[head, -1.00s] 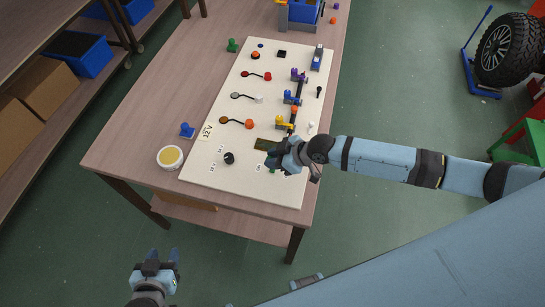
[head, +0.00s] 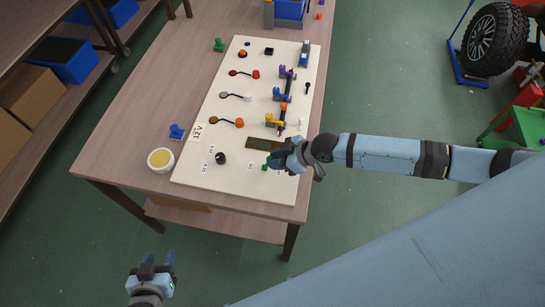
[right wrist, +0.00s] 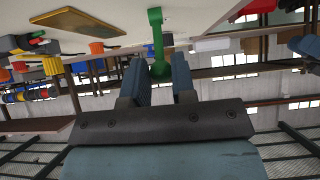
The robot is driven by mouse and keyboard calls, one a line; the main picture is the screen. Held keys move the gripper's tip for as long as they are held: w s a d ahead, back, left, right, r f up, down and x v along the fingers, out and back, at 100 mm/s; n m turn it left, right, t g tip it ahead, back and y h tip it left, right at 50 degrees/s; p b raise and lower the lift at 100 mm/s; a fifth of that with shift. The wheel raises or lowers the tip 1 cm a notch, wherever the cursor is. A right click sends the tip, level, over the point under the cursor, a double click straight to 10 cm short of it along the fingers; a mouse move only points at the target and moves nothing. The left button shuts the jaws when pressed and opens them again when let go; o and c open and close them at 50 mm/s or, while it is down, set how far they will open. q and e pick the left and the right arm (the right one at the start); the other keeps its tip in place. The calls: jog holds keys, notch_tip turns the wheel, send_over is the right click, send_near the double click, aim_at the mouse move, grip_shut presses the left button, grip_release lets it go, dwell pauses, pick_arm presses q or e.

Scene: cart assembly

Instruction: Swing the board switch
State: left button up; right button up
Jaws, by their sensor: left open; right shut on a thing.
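The white board (head: 206,165) lies on the wooden table. Its green switch (head: 266,166) is near the board's front edge, mostly hidden by my right gripper in the head view. In the right wrist view the green lever (right wrist: 156,34) comes from the board and ends in a rounded knob between the two fingers. My right gripper (head: 276,161) is shut on the green switch; its fingers also show in the right wrist view (right wrist: 160,82). My left gripper (head: 158,261) is open and empty, in front of the table and off the board.
Levers with coloured knobs and several clamps sit farther up the board. A white bowl (head: 161,160) and a blue piece (head: 177,132) stand left of the board.

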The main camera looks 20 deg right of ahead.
jog(key=shift+s+d+f, duration=0.1)
jog(key=shift+d, duration=0.05)
jog(key=shift+s+d+f, duration=0.15)
jog(key=shift+s+d, duration=0.05)
jog(key=shift+d, duration=0.1)
jog(key=o, duration=0.8)
jog(key=b+v, duration=0.2)
jog(key=v, duration=1.1)
jog(key=shift+s+d+r, duration=0.15)
jog(key=shift+d+r, duration=0.1)
jog(key=shift+r, duration=0.05)
